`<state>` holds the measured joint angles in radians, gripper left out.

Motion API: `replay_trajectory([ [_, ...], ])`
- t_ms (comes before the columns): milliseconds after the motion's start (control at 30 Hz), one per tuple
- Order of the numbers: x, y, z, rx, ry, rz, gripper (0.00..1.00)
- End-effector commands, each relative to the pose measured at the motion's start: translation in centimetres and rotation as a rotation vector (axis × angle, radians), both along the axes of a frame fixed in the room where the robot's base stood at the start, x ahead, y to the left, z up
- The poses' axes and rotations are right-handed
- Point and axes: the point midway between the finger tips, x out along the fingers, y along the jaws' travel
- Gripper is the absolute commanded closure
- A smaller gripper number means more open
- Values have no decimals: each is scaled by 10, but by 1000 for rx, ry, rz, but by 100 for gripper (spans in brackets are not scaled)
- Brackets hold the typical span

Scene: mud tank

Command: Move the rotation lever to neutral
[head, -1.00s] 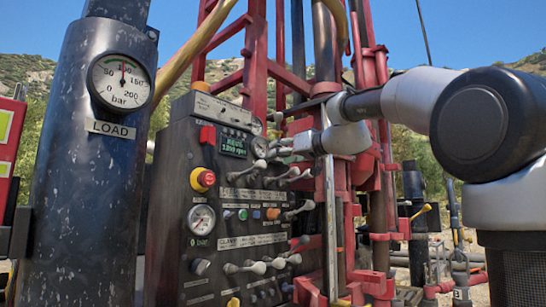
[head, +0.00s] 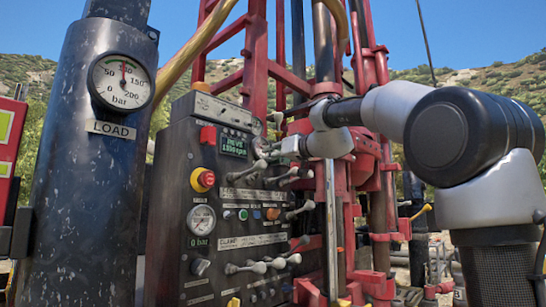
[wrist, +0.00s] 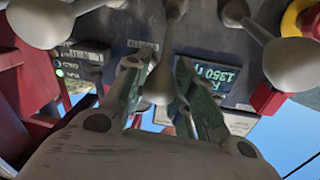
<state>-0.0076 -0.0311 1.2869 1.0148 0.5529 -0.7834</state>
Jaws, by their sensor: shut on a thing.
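The dark control panel (head: 218,220) stands in the middle of the head view and carries several rows of metal levers with rounded knobs. My gripper (head: 274,150) is at its upper right, at the top lever row. In the wrist view, my gripper (wrist: 157,92) is shut on a grey lever knob (wrist: 158,78), with one finger on each side. I take this as the rotation lever, but its label is not readable. A green display (head: 233,146) is beside it; in the wrist view the display (wrist: 213,78) shows 1350.
Neighbouring knobs (wrist: 290,62) and (wrist: 40,20) lie close on both sides of my gripper. A red emergency button (head: 202,179) is on the panel. A black cylinder with a LOAD gauge (head: 121,82) stands left. Red mast beams (head: 254,80) rise behind.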

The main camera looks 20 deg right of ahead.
Motion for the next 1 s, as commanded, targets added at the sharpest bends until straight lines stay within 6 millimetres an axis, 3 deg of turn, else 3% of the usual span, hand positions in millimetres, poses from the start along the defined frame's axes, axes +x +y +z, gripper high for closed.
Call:
replay_trajectory([
  [133, -4, -3, -6, -1, 1, -2, 100],
  [400, -18, -13, -47, -1, 4, -1, 100],
  [700, -18, -12, -51, -2, 4, 1, 100],
  [733, -18, -12, -51, -2, 4, 1, 73],
  [833, -18, -12, -50, 0, 3, 0, 55],
  [1000, -18, -12, -49, -1, 2, 0, 52],
])
